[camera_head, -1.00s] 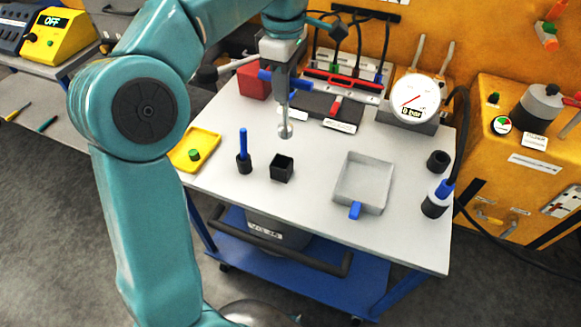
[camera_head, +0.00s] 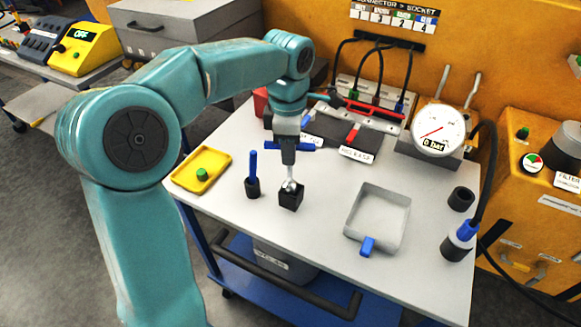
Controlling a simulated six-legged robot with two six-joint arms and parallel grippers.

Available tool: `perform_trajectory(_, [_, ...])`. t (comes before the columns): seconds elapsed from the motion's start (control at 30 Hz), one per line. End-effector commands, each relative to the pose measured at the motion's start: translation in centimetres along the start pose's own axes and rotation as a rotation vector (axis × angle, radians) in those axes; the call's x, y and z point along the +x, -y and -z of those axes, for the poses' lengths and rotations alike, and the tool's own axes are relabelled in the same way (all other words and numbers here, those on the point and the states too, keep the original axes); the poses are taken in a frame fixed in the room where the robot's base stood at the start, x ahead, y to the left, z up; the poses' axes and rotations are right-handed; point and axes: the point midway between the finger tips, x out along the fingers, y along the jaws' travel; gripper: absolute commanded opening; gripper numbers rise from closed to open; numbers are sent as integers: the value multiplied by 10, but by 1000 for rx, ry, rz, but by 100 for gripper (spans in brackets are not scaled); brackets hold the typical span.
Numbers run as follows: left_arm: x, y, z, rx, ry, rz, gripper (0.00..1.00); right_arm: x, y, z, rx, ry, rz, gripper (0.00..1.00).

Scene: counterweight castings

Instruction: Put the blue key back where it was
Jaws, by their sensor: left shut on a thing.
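The blue key seems to be the tool with a blue crossbar (camera_head: 305,147) and a thin metal shaft. My left gripper (camera_head: 288,154) is shut on it just at the crossbar and holds it upright, shaft down. The shaft's rounded metal end is at the open top of a small black square block (camera_head: 290,199). I cannot tell whether the end is inside the block or just above it. A blue rod (camera_head: 253,165) stands upright in a round black holder (camera_head: 253,188) just left of the block. My right gripper is not in view.
A yellow tray (camera_head: 219,160) with a green button lies left, and a grey open tray (camera_head: 349,233) with a blue tab lies right. A gauge (camera_head: 438,130) and cabled sockets stand behind. A blue-capped hose fitting (camera_head: 458,243) and black ring (camera_head: 461,198) are far right.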

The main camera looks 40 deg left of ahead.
Motion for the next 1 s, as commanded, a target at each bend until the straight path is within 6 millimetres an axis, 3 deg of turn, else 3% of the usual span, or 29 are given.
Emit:
perform_trajectory(0.33, [45,-2,-2,1,0,2,0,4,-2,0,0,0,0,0])
perform_trajectory(0.77, [53,-2,-2,2,1,-1,0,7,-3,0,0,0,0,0])
perform_trajectory(0.8, [52,-2,-2,2,1,0,34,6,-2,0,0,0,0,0])
perform_trajectory(0.83, [52,-2,-2,2,1,0,44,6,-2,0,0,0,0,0])
perform_trajectory(0.87, [52,-2,-2,2,0,0,50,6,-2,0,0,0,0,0])
perform_trajectory(1.0, [52,-2,-2,2,0,0,50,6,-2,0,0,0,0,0])
